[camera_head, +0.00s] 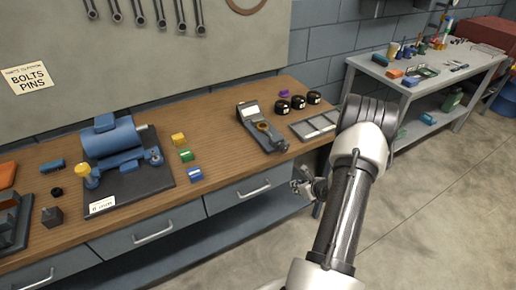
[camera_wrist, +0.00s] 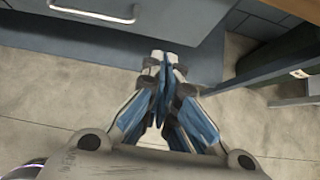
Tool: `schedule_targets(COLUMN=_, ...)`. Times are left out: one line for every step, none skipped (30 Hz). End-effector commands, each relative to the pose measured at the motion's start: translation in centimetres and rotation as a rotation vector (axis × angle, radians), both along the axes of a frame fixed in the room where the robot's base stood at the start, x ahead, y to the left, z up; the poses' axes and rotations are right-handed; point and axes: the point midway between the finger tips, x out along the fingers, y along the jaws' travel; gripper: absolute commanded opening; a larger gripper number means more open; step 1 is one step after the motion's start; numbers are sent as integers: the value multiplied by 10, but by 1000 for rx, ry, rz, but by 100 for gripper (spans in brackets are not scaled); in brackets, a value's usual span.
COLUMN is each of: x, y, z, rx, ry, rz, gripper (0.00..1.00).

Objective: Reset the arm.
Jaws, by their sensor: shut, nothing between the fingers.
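My gripper (camera_head: 308,184) hangs in front of the workbench near its right end, beside the drawer fronts and below the top's edge. In the wrist view my gripper (camera_wrist: 162,62) points down past the bench front toward the concrete floor. Its fingers are shut together with nothing between them. My arm reaches out from the bottom of the head view, bends near the bench's right end, and partly hides the gap to the back table.
The wooden workbench (camera_head: 225,158) holds a blue motor (camera_head: 112,138), small coloured blocks, a grey meter (camera_head: 262,127) and a divided tray (camera_head: 313,126). A drawer handle (camera_wrist: 92,14) is close to my gripper. A cluttered grey table (camera_head: 440,82) stands at the back right. The floor (camera_head: 440,200) on the right is clear.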

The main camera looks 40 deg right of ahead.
Motion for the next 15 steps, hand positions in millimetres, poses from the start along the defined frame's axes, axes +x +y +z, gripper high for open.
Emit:
schedule_targets(x=0, y=0, z=0, rx=0, ry=0, rz=0, gripper=0)
schedule_targets(x=-1, y=0, z=0, rx=0, ry=0, rz=0, gripper=0)
schedule_targets(x=0, y=0, z=0, rx=0, ry=0, rz=0, gripper=0)
schedule_targets(x=0, y=0, z=0, rx=0, ry=0, rz=0, gripper=0)
schedule_targets(x=0, y=0, z=0, rx=1, ry=0, rz=1, gripper=0)
schedule_targets(x=2, y=1, z=2, rx=-3, ry=-1, rz=7, gripper=0)
schedule_targets(x=4, y=2, z=5, rx=-8, ry=-2, rz=18, gripper=0)
schedule_targets(x=8, y=4, z=9, rx=-15, ry=-4, rz=35, gripper=0)
schedule_targets(x=15, y=9, z=18, rx=-30, ry=-7, rz=69, gripper=0)
schedule_targets(x=23, y=14, z=27, rx=-46, ry=-11, rz=104, gripper=0)
schedule_targets(x=31, y=20, z=38, rx=-66, ry=-15, rz=148, gripper=0)
schedule_targets(x=45, y=31, z=55, rx=-96, ry=-21, rz=217, gripper=0)
schedule_targets(x=55, y=42, z=69, rx=-120, ry=-26, rz=277, gripper=0)
schedule_targets(x=66, y=54, z=84, rx=-149, ry=-32, rz=343, gripper=0)
schedule_targets(x=79, y=73, z=105, rx=-190, ry=-38, rz=437, gripper=0)
